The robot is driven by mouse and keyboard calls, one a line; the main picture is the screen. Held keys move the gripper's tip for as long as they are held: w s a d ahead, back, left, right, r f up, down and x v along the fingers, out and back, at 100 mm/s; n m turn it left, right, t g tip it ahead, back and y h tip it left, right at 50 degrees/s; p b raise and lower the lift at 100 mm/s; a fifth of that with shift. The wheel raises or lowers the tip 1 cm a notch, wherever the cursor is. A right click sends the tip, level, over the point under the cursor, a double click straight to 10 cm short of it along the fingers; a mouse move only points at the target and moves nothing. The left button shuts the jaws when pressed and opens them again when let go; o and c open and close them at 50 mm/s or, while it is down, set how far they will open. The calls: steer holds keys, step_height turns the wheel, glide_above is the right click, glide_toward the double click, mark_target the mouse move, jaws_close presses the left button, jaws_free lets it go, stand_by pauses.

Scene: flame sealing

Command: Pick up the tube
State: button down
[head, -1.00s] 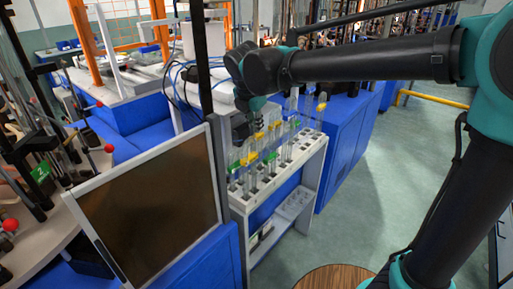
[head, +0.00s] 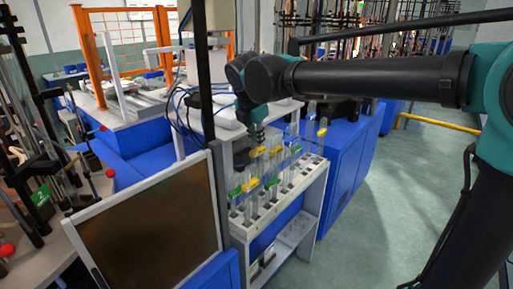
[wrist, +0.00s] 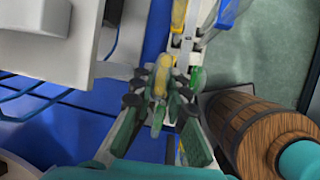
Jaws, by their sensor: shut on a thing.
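My gripper (head: 257,143) points down over the left rear part of the white tube rack (head: 312,180). In the wrist view, my gripper (wrist: 160,100) is shut on a tube with a yellow band (wrist: 163,72), which lies between its fingers. The lower part of this tube is hard to make out. Several other clear tubes with yellow, green or blue bands stand in the rack, including a yellow-banded one (head: 271,182) in front.
A dark framed panel (head: 150,225) stands close to the rack's left. A blue cabinet (head: 348,165) is right behind the rack. Cables (head: 183,100) hang from a white table behind. Green floor (head: 400,200) is free at the right. A wooden barrel-like thing (wrist: 255,130) shows in the wrist view.

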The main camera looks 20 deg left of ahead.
step_height(320, 180, up, 16)
steer(key=shift+f, duration=0.15)
